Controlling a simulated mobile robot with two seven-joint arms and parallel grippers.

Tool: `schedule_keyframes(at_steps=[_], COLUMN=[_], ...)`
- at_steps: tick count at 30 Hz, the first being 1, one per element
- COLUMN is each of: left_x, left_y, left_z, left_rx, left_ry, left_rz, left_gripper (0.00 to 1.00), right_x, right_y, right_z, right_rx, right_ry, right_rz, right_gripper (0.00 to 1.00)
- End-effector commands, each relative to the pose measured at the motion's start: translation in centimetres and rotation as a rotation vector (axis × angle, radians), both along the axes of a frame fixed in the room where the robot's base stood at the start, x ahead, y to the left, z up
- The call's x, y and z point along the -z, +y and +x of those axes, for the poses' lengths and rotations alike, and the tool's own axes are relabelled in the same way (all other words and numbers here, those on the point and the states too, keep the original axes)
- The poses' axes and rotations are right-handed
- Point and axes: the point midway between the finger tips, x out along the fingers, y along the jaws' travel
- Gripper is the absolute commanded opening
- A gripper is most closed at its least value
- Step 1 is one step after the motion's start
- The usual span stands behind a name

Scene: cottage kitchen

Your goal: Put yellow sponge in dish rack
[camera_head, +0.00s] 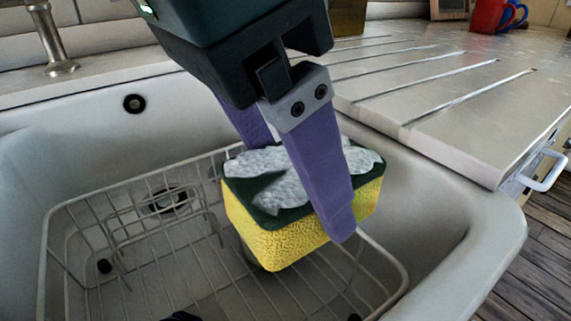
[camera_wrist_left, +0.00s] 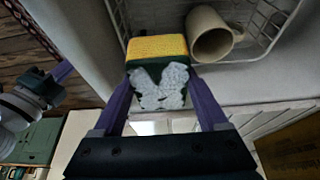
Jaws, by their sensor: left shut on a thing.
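The yellow sponge (camera_head: 297,238) has a dark green top with white foam on it. My left gripper (camera_head: 305,205) is shut on it, with one purple finger on the near side and the other mostly hidden behind. The sponge is above the right part of the white wire dish rack (camera_head: 130,182), which is in the sink. In the left wrist view the sponge (camera_wrist_left: 157,47) is between both fingers, and a beige mug (camera_wrist_left: 208,36) shows beside it, in the rack. My right gripper (camera_wrist_left: 60,75) shows partly at the left of that view; its jaw state is unclear.
The white sink (camera_head: 60,150) surrounds the rack, and its walls rise around it. A grooved drainboard (camera_head: 440,80) lies at the right. A metal tap (camera_head: 50,40) stands at the back left. Red and blue mugs (camera_head: 490,15) stand at the far right. The rack's left part looks mostly empty.

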Motion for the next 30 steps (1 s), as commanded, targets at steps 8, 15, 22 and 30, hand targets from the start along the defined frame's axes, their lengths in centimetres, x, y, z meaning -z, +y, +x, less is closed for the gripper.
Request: schedule_keyframes(at_steps=[8, 15, 22, 30], left_x=[8.4, 11.2, 14.1, 15.5], left_y=[0.1, 0.0, 0.1, 0.1], left_z=[-0.1, 0.0, 0.0, 0.1], left_rx=[-0.005, -0.005, -0.006, -0.004], left_ry=[0.007, 0.002, 0.004, -0.001], left_rz=[0.001, -0.001, 0.001, 0.0], left_gripper=[0.25, 0.25, 0.25, 0.25], right_x=[1.4, 1.8, 2.5, 2.6], right_y=[0.2, 0.2, 0.2, 0.1], right_z=[0.0, -0.1, -0.1, -0.1], right_rx=[0.002, 0.002, 0.002, 0.001], right_ry=[0.002, 0.002, 0.002, 0.003], right_rz=[0.007, 0.007, 0.006, 0.003], right_gripper=[0.0, 0.0, 0.0, 0.0])
